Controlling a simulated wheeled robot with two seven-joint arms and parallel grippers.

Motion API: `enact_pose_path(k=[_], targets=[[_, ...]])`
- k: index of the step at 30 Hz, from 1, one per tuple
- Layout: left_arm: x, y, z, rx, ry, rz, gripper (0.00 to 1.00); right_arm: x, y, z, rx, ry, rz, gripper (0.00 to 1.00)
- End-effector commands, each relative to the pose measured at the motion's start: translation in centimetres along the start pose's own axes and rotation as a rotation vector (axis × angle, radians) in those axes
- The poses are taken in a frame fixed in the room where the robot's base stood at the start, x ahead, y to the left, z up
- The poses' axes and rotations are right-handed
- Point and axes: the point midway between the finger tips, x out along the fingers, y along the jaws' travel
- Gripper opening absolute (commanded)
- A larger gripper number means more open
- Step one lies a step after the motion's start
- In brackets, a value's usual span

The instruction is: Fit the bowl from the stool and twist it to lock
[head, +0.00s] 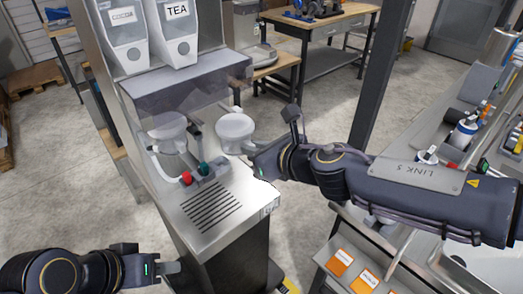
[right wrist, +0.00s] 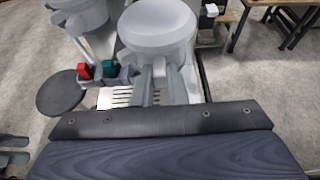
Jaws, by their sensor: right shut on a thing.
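A pale grey bowl (head: 235,128) is held in the air at the right side of the dispenser machine. It fills the top middle of the right wrist view (right wrist: 158,28). My right gripper (head: 254,150) is shut on the bowl's near side; its fingers (right wrist: 158,88) reach under the bowl in the right wrist view. A similar bowl (head: 166,125) sits on the machine at left, behind a clear cover. The bowl in my grip appears apart from the machine. My left gripper (head: 170,268) is empty at the lower left; its two fingers look apart in the right wrist view (right wrist: 14,150).
COCOA (head: 125,25) and TEA (head: 175,25) canisters stand above. Red (head: 186,178) and green (head: 203,168) knobs are on the machine's front, above a slotted drip tray (head: 212,208). A dark round disc (right wrist: 58,92) shows at left. A cluttered counter (head: 480,130) is at right.

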Motion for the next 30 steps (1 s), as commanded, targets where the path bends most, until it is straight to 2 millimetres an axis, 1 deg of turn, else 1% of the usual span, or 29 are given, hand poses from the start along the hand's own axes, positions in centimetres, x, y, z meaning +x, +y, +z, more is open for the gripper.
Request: enact_pose_path(k=[30], targets=[[-2.2,1.0,-1.1,0.0,0.0,0.0,0.36,6.6,0.1,2.9,0.001,-0.001,0.002,0.0]])
